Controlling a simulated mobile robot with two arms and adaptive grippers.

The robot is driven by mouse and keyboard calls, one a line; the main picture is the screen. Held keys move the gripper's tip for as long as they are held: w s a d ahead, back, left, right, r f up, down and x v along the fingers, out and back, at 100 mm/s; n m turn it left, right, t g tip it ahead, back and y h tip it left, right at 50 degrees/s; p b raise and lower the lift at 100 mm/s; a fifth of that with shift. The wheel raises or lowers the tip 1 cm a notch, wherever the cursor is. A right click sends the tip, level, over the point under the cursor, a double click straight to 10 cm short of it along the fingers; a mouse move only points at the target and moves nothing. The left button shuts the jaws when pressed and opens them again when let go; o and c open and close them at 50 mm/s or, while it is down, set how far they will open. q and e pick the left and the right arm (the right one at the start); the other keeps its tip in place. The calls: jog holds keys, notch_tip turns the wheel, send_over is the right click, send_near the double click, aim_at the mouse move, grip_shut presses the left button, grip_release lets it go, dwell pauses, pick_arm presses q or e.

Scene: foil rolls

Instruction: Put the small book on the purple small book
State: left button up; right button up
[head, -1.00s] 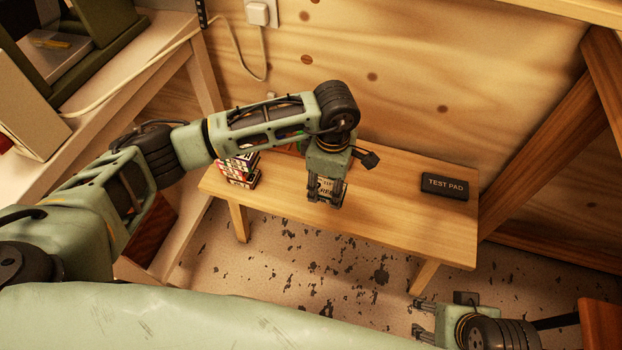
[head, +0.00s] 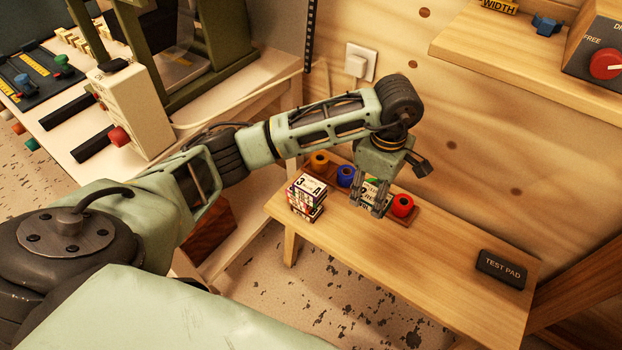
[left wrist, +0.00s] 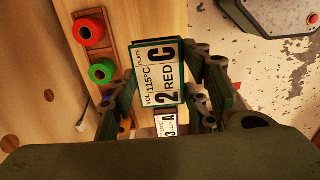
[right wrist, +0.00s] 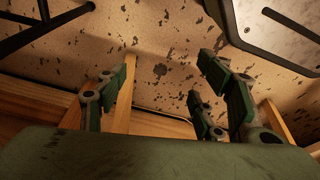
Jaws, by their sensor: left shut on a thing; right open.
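My left gripper (head: 369,207) is shut on a small book (head: 371,190) with a white label. In the left wrist view the held book (left wrist: 157,70) reads "2 RED C". It is held over the small wooden table, right of a stack of small books (head: 306,192). The top book of the stack is labelled "3" and "A"; part of it also shows beyond the held book in the left wrist view (left wrist: 168,124). I cannot pick out a purple cover in the stack. My right gripper (right wrist: 170,78) is open and empty, seen only in its wrist view.
Behind the held book a brown rack carries an orange roll (head: 319,161), a blue roll (head: 346,175) and a red roll (head: 402,205). A black test pad (head: 501,267) lies at the table's right end. The table between is clear.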

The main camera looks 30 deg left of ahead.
pick_arm(q)
jog(key=a+r+p, duration=0.1)
jog(key=a+r, duration=0.3)
jog(key=a, duration=0.1)
pick_arm(e)
jog(key=s+f, duration=0.3)
jog(key=f, duration=0.3)
pick_arm(q)
send_over(310, 185)
notch_tip(310, 185, down, 7)
notch_tip(310, 185, down, 4)
jog(key=shift+r+b, duration=0.1)
jog(key=shift+b, duration=0.4)
jog(key=shift+f, duration=0.2)
jog(key=o, duration=0.8)
jog(key=shift+o, duration=1.8)
pick_arm(e)
jog(key=r, duration=0.1)
jog(key=w+r, duration=0.2)
jog(key=r, duration=0.1)
jog(key=shift+r, duration=0.1)
jog(key=shift+d, duration=0.1)
